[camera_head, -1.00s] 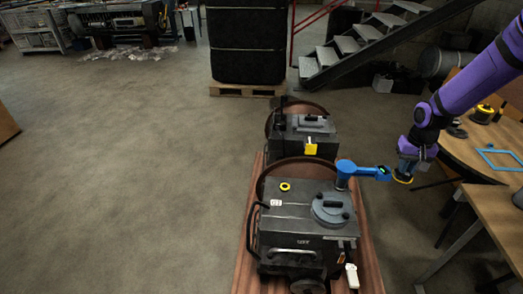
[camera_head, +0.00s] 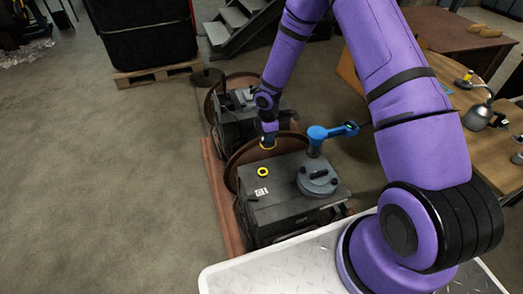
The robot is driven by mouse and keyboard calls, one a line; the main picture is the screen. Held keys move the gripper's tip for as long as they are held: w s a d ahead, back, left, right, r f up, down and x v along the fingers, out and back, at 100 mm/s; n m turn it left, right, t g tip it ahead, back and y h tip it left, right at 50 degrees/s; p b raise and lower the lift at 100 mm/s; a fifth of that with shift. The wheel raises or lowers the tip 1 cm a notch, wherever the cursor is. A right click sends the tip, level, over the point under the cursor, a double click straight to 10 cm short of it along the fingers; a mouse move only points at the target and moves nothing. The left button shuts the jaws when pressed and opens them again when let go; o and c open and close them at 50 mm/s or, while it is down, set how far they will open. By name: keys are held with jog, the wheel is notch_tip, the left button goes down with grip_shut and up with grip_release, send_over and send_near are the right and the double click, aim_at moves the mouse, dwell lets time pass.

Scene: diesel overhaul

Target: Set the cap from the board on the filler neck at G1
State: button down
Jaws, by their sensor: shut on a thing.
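My gripper (camera_head: 268,137) hangs over the back edge of the nearer engine block. It is shut on a cap (camera_head: 268,147) with a yellow rim, held above the block. A yellow ring (camera_head: 262,171), which looks like a filler neck, sits on the nearer block's top, just below and in front of the cap in the picture. The cap is apart from the ring. A small white label (camera_head: 262,191) is beside the ring; its letters are too small to read surely.
The nearer engine block (camera_head: 285,200) bears a round grey lid (camera_head: 318,180) and a blue crank-like tool (camera_head: 330,133). A second block (camera_head: 237,122) stands behind, partly hidden by my arm. A wooden table (camera_head: 462,115) with a metal oil can (camera_head: 478,116) is at right. Open floor lies left.

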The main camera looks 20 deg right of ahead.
aim_at(265, 145)
jog(key=shift+s+a+f+n, duration=0.35)
jog(key=shift+f+n, duration=0.8)
jog(key=shift+f, duration=1.05)
jog(key=shift+s+a+f+n, duration=0.1)
jog(key=shift+a+f+n, duration=0.4)
jog(key=shift+f+n, duration=1.2)
jog(key=shift+s+a+f+n, duration=0.35)
jog(key=shift+f+n, duration=0.3)
jog(key=shift+f, duration=2.05)
jog(key=shift+w+f, duration=0.15)
jog(key=shift+f, duration=0.25)
jog(key=shift+y, duration=0.3)
jog(key=c, duration=1)
grip_release()
jog(key=shift+r, duration=0.1)
notch_tip(265, 145, up, 11)
jog(key=shift+f, duration=0.2)
